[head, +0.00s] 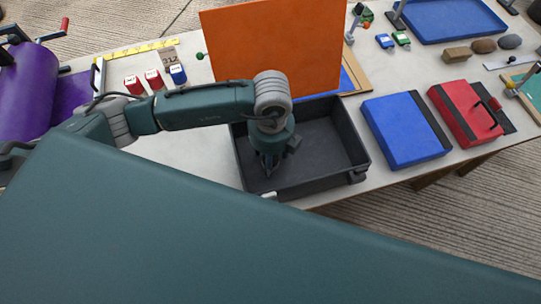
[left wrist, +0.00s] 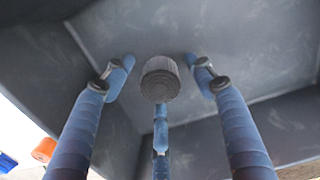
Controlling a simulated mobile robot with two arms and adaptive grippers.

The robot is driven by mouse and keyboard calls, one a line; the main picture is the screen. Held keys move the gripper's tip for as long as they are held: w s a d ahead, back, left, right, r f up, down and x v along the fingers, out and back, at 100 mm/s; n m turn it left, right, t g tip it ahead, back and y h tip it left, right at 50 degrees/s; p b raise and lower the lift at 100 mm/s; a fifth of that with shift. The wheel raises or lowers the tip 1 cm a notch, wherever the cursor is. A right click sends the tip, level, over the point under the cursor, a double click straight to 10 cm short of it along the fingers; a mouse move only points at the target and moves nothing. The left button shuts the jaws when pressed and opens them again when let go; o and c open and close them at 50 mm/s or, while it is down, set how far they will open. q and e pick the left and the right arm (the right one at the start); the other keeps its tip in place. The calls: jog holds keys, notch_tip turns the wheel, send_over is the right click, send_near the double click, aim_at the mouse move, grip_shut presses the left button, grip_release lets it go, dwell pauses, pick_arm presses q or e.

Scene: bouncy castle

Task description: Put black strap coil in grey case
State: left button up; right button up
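The grey case (head: 325,140) is an open dark box at the middle of the table. My left gripper (head: 268,170) points down inside its left part. In the left wrist view the gripper (left wrist: 160,85) has its three blue fingers spread. A dark, ridged round piece, which looks like the black strap coil (left wrist: 160,80), shows between the fingertips, with gaps to the side fingers. Whether it rests on the case floor (left wrist: 240,50) is hard to tell. The coil is hidden in the head view. My right gripper is not in view.
An orange panel (head: 275,40) stands upright behind the case. A blue case (head: 402,130) and a red case (head: 465,112) lie to its right. Small red and blue blocks (head: 152,79) and a purple roll (head: 25,85) are at left. The table is bare left of the case.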

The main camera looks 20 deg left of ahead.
pick_arm(q)
jog(key=shift+r, duration=0.65)
notch_tip(320, 180, up, 11)
jog(key=b, duration=0.1)
jog(key=shift+b, duration=0.4)
jog(key=shift+s+d, duration=0.1)
jog(key=shift+d, duration=0.05)
